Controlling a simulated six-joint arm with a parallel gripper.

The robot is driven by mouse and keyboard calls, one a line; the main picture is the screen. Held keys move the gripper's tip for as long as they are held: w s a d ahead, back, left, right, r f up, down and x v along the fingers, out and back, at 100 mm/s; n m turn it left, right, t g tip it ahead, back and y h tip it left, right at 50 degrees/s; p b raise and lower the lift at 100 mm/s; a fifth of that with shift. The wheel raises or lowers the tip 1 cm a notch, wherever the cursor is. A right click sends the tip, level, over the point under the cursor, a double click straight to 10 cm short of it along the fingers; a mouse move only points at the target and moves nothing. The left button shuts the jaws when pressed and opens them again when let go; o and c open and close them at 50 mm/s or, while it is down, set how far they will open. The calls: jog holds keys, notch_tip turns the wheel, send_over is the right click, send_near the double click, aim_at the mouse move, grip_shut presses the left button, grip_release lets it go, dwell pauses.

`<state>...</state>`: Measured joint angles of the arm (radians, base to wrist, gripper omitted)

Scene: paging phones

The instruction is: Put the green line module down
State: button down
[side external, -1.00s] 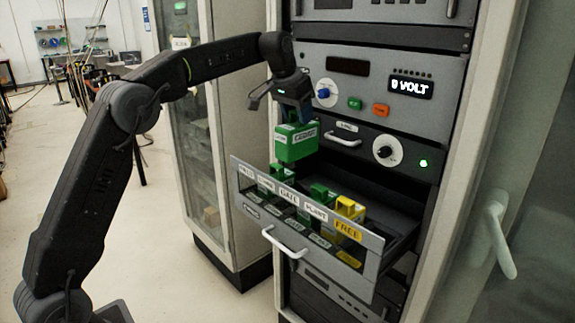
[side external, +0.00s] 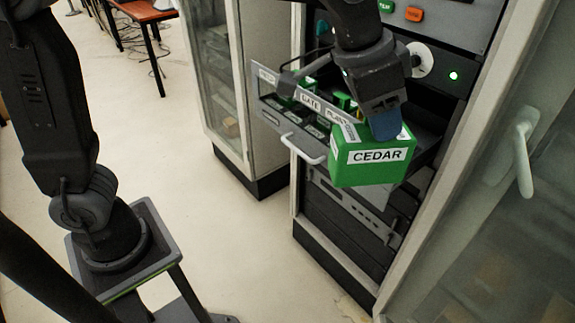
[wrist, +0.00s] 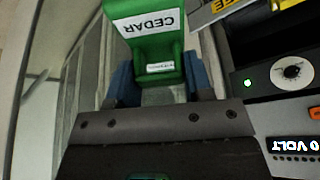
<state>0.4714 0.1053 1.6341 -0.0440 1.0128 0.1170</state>
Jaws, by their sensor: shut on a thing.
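A green line module (side external: 365,163) with a white label reading CEDAR hangs from my gripper (side external: 386,122) in the side external view, held in the air in front of the right part of the open drawer. In the wrist view the module (wrist: 150,50) sits between the blue fingertips of my gripper (wrist: 158,80), its CEDAR label upside down, with a smaller label nearer the fingers. My gripper is shut on it. The open drawer (side external: 285,125) has a labelled front with GATE and PLANT readable; the module and gripper hide its right end.
Other green modules (side external: 342,100) sit in the drawer. The drawer's white handle (side external: 303,148) sticks out in front. A cabinet door with a pale handle (side external: 524,150) stands at right.

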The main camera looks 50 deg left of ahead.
jog(key=shift+m+h, duration=0.3)
jog(key=shift+m, duration=0.4)
jog(key=s+f, duration=0.1)
jog(key=s+d+f, duration=0.1)
jog(key=s, duration=0.1)
jog(key=s+d+f, duration=0.1)
jog(key=s, duration=0.1)
jog(key=shift+s, duration=0.2)
notch_tip(320, 180, up, 6)
jog(key=n, duration=0.1)
send_over(359, 155)
jog(key=w+d, duration=0.1)
jog(key=w, duration=0.2)
jog(key=shift+w, duration=0.2)
jog(key=w+a+n+y, duration=0.1)
jog(key=w+a+n, duration=0.15)
jog(key=w, duration=0.45)
jog(key=w+a+f+n+t+y, duration=0.1)
jog(key=w+a+n, duration=0.15)
jog(key=w, duration=0.45)
jog(key=w+a+n+y, duration=0.1)
jog(key=w+a+n, duration=0.1)
jog(key=w+a, duration=0.3)
notch_tip(359, 155, down, 16)
jog(key=w+d, duration=0.1)
jog(key=shift+w+d+f, duration=0.15)
jog(key=shift+d, duration=0.1)
jog(key=shift+f, duration=0.15)
jog(key=c, duration=0.5)
grip_release()
